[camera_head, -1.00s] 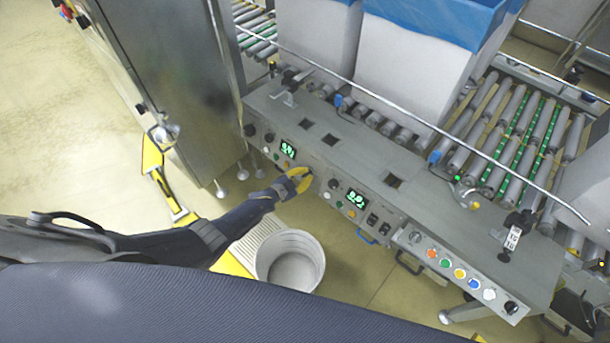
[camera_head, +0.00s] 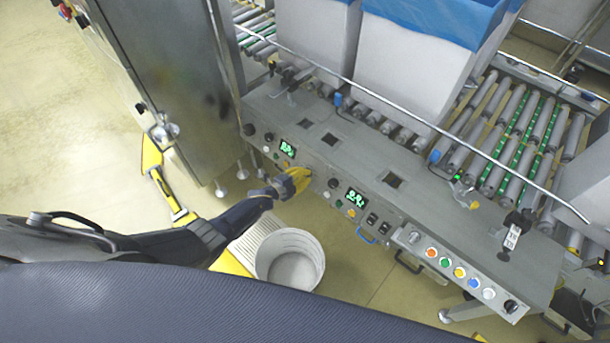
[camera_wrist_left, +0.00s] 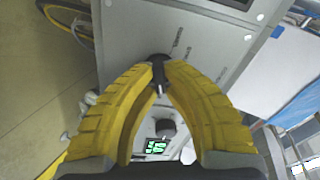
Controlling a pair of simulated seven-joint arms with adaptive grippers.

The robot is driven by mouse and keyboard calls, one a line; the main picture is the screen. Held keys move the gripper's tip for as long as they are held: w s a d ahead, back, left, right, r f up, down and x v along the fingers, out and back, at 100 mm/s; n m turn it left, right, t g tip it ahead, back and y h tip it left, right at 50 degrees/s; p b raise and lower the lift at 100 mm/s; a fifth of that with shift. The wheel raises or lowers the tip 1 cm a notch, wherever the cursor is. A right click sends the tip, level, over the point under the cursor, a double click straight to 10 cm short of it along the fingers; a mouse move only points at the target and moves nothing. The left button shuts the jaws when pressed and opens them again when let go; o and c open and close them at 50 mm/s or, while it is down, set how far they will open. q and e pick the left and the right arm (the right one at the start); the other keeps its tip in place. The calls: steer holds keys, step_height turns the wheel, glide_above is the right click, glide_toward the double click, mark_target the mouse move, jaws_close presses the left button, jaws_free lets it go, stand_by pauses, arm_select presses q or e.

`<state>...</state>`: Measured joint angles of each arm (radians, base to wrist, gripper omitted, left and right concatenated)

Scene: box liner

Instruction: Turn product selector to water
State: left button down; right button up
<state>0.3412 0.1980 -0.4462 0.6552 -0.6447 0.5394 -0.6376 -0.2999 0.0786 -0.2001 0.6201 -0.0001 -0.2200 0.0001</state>
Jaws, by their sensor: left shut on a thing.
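My left gripper (camera_head: 303,174) has yellow fingers and is at the front face of the grey control panel (camera_head: 405,205) in the head view. In the left wrist view its fingers (camera_wrist_left: 160,75) are closed around a dark selector knob (camera_wrist_left: 159,60). Printed labels stand on the panel beside this knob, too small to read. Another dark knob (camera_wrist_left: 167,128) and a green display (camera_wrist_left: 157,146) show between the fingers. My right gripper is not in view.
A metal guard rail (camera_head: 400,118) runs above the panel. Behind it are roller conveyors (camera_head: 500,130) and white boxes with blue liners (camera_head: 440,20). A white bucket (camera_head: 290,262) stands on the floor below the panel. Coloured buttons (camera_head: 460,272) line the right section.

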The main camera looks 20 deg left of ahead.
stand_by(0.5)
arm_select(q)
steer(key=c, duration=1.5)
jaws_free()
steer(key=shift+v, duration=6)
